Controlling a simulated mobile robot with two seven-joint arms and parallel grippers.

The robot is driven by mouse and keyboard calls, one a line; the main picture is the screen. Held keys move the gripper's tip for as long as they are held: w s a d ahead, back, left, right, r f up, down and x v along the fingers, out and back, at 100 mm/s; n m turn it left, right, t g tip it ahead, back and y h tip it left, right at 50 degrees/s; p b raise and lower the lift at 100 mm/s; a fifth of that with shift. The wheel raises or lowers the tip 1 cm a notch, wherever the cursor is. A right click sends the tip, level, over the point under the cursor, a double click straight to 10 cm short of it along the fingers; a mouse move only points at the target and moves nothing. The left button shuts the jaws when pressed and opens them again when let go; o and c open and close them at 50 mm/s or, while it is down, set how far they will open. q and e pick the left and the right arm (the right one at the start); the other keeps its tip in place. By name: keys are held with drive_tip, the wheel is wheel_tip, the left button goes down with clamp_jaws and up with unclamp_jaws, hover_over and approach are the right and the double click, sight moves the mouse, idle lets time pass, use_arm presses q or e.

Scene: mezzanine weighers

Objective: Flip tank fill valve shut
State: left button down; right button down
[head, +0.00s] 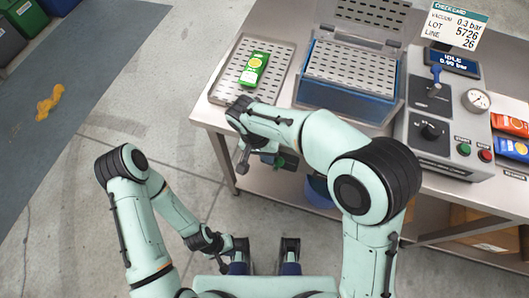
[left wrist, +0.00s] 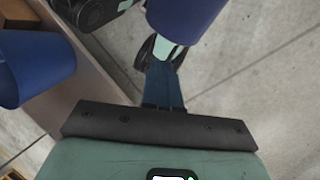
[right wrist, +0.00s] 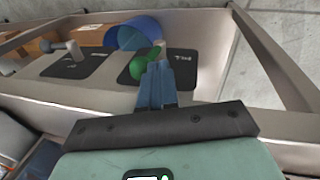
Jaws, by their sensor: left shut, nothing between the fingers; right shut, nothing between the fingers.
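In the right wrist view a dark valve plate (right wrist: 126,78) on the table's underside frame carries a lever with a green grip (right wrist: 143,68). Its label is too small to read, and the fingers hide part of the lever. My right gripper (right wrist: 160,64) is shut and empty, with its blue fingertips right beside the green grip; I cannot tell whether they touch. In the head view the right forearm hides most of this spot, and the valve's position is unclear. My left gripper (left wrist: 163,68) is shut and empty, low over the floor, away from the valve.
A second dark plate with a grey lever (right wrist: 75,50) sits left of the green one. The table holds a perforated tray (head: 225,88) with a green pouch (head: 254,69), a blue tank (head: 345,98) and a control box (head: 440,150).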

sight(282, 163)
use_arm(q)
drive_tip(key=shift+f, duration=0.2)
use_arm(e)
drive_tip(key=shift+d, duration=0.15)
